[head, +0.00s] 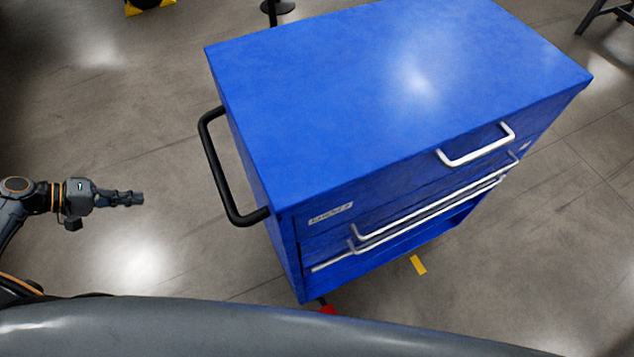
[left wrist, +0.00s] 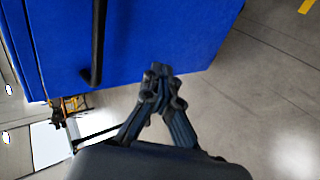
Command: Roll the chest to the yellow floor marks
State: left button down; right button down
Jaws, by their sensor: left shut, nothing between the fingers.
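The blue chest (head: 390,80) stands upright in the middle of the head view, with silver drawer handles on its front and a black side handle (head: 219,170) on its left side. A red caster part shows under its near corner. My left gripper (head: 140,198) is to the left of the chest, apart from the black handle, shut and empty. In the left wrist view the shut fingers (left wrist: 158,72) appear in front of the blue side (left wrist: 150,35), beside the black handle (left wrist: 98,45). A yellow floor mark (head: 418,264) lies by the chest's front; another yellow mark (left wrist: 307,5) shows in the left wrist view. My right gripper is not seen.
A black post base (head: 278,7) stands behind the chest. A yellow and black object (head: 150,5) is at the top left, and dark legs (head: 603,14) are at the top right. The grey floor left and right of the chest is clear.

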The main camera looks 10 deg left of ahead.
pick_arm(q)
jog(key=s+a+b, duration=0.7)
jog(key=s+a, duration=0.3)
jog(key=a, duration=0.5)
jog(key=shift+s+a, duration=0.35)
jog(key=shift+a, duration=0.05)
dwell(0.4)
